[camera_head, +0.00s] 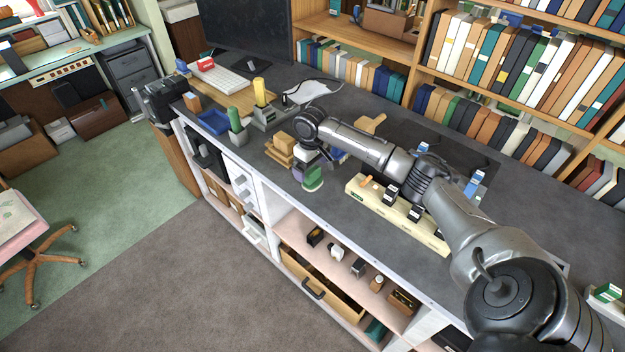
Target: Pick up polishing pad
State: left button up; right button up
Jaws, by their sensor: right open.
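A small round green pad with a pale layer, which looks like the polishing pad (313,180), sits near the front edge of the dark worktop. My right arm reaches in from the lower right, and its gripper (314,163) points down right above the pad. The right gripper is open; its fingers are small and partly hidden by the wrist. I cannot tell whether the fingers touch the pad. A dark vise (163,98) is at the left end of the bench. My left gripper is not in view.
Stacked wooden blocks (281,149) stand close left of the pad. A cream rack (395,212) with dark-and-white items lies to the right, under my forearm. Bookshelves line the back.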

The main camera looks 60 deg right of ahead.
aim_at(313, 177)
jog(key=f, duration=0.2)
jog(key=f+p, duration=0.1)
jog(key=shift+s+f, duration=0.25)
jog(key=shift+f, duration=0.9)
jog(key=shift+c, duration=0.5)
jog(key=c, duration=0.9)
jog(key=shift+o, duration=0.2)
jog(key=shift+r, duration=0.2)
